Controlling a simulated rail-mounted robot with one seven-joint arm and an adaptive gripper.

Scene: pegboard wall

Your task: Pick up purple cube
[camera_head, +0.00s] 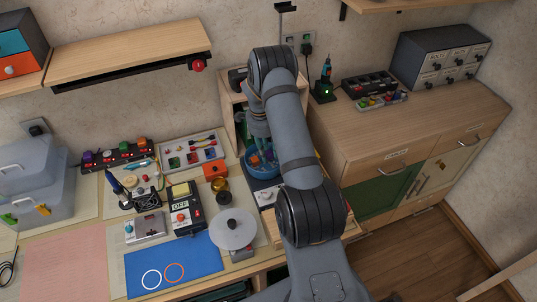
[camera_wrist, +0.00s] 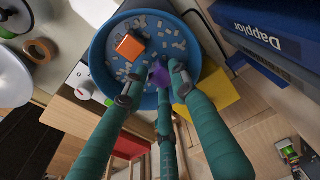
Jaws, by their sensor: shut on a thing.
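The purple cube (camera_wrist: 157,75) shows small and partly hidden between my fingertips in the wrist view, over the blue bowl (camera_wrist: 99,62). My gripper (camera_wrist: 158,88) has teal fingers and is shut on the purple cube. I cannot tell whether the cube touches the bowl's contents. In the head view my gripper (camera_head: 260,136) points down into the blue bowl (camera_head: 249,168), and the purple cube cannot be made out there.
An orange cube (camera_wrist: 130,45) and several small white pieces lie in the bowl. A dark blue box (camera_wrist: 268,42) stands close by at the right of the wrist view. A blue mat (camera_head: 195,270) and a white disc (camera_head: 233,229) lie on the bench left of my arm.

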